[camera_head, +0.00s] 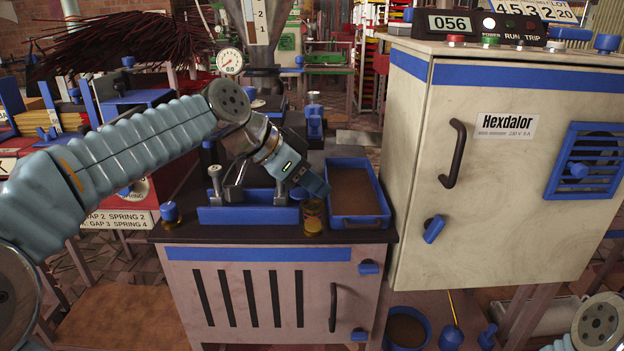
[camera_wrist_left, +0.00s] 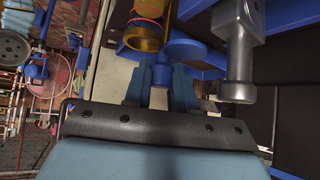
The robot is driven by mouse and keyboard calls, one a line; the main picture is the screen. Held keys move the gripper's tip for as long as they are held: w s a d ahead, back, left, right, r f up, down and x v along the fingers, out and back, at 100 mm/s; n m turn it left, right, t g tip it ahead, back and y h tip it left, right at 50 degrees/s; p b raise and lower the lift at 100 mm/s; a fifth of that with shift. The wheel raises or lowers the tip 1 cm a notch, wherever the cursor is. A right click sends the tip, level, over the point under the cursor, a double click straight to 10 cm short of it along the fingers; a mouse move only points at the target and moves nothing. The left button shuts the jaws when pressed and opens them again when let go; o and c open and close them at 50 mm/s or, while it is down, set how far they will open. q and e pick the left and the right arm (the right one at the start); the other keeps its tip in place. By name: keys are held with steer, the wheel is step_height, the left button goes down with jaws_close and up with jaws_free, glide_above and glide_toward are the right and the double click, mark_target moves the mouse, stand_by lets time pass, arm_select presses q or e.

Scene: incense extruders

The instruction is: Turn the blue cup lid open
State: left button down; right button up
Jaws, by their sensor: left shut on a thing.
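A small amber cup (camera_head: 313,217) with a reddish band stands at the front edge of the dark bench top. It also shows at the top of the left wrist view (camera_wrist_left: 147,32). My left gripper (camera_head: 319,187) reaches down over the cup from the upper left. In the left wrist view its two fingers (camera_wrist_left: 161,82) are closed around a small blue piece (camera_wrist_left: 148,70) at the cup, which looks like the lid's knob. A blue disc (camera_wrist_left: 186,52) shows beside the cup. The fingers hide part of the lid, so its exact angle cannot be told. My right gripper is out of view.
A blue-rimmed tray (camera_head: 359,222) of brown material lies right of the cup. A blue bracket with metal posts (camera_head: 245,214) stands to its left. A tall beige cabinet (camera_head: 480,200) bounds the right side. The floor in front is partly clear.

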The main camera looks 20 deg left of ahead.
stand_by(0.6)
arm_select(q)
steer(key=c, duration=0.9)
jaws_free()
steer(key=shift+c, duration=0.2)
steer(key=p+v, duration=0.1)
steer(key=v, duration=1.2)
steer(key=shift+a+r+p, duration=0.25)
steer(key=shift+a+p, duration=0.05)
steer(key=shift+p, duration=0.1)
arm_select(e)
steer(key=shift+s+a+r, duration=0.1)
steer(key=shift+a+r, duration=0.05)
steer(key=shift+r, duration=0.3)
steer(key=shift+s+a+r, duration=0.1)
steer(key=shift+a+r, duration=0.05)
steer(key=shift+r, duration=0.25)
arm_select(q)
steer(key=r+p, duration=0.1)
steer(key=p, duration=0.2)
steer(key=shift+s, duration=0.15)
steer(key=x, duration=1.4)
steer(key=shift+d+f, duration=0.1)
steer(key=shift+f, duration=0.2)
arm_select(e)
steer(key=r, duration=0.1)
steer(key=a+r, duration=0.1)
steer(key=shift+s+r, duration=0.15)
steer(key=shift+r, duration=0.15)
